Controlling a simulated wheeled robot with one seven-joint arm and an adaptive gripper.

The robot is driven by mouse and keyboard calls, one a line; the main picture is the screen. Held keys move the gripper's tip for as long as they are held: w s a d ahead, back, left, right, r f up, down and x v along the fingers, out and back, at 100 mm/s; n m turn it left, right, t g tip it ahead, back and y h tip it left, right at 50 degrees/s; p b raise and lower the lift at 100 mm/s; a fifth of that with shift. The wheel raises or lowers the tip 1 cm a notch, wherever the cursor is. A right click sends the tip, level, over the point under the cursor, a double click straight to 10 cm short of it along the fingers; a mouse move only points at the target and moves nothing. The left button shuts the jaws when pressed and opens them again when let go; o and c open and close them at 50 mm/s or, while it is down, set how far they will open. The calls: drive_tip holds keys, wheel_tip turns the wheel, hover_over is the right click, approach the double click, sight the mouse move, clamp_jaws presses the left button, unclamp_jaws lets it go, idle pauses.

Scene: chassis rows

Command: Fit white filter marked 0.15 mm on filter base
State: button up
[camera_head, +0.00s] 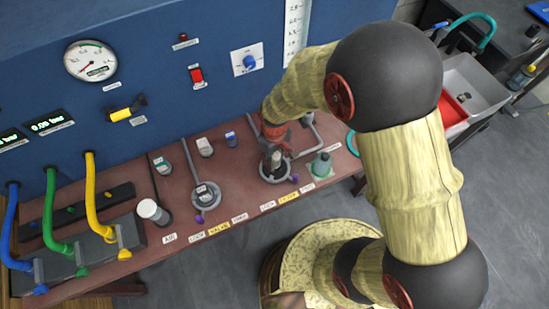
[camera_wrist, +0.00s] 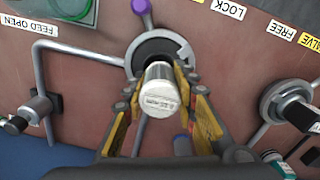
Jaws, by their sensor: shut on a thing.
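The white filter (camera_wrist: 160,92) is a short white cylinder with small printed text on its top, only partly legible. My gripper (camera_wrist: 166,98) is shut on it, with a finger on either side. In the wrist view the filter is in front of a dark round ring, the filter base (camera_wrist: 152,50), and overlaps its lower edge. I cannot tell whether they touch. In the head view my gripper (camera_head: 275,150) points down over the filter base (camera_head: 275,178), and the filter is mostly hidden there.
A second round fitting (camera_head: 205,194) stands to the left. Small containers (camera_head: 205,147) stand behind, near the blue panel (camera_head: 150,60). A grey pipe (camera_wrist: 75,58) runs beside the base. A white-topped jar (camera_head: 149,209) stands further left.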

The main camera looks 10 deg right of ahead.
drive_tip(key=shift+f+b, duration=0.5)
drive_tip(key=shift+f, duration=0.4)
drive_tip(key=shift+s+d+f, duration=0.1)
drive_tip(key=shift+s+f, duration=0.15)
drive_tip(key=shift+f, duration=0.1)
drive_tip(key=o, duration=1.2)
drive_tip(key=shift+f, duration=0.1)
drive_tip(key=shift+w+r, duration=0.15)
drive_tip(key=shift+r, duration=0.05)
drive_tip(key=shift+r, duration=0.25)
wheel_tip(320, 180, up, 11)
drive_tip(key=shift+r, duration=0.2)
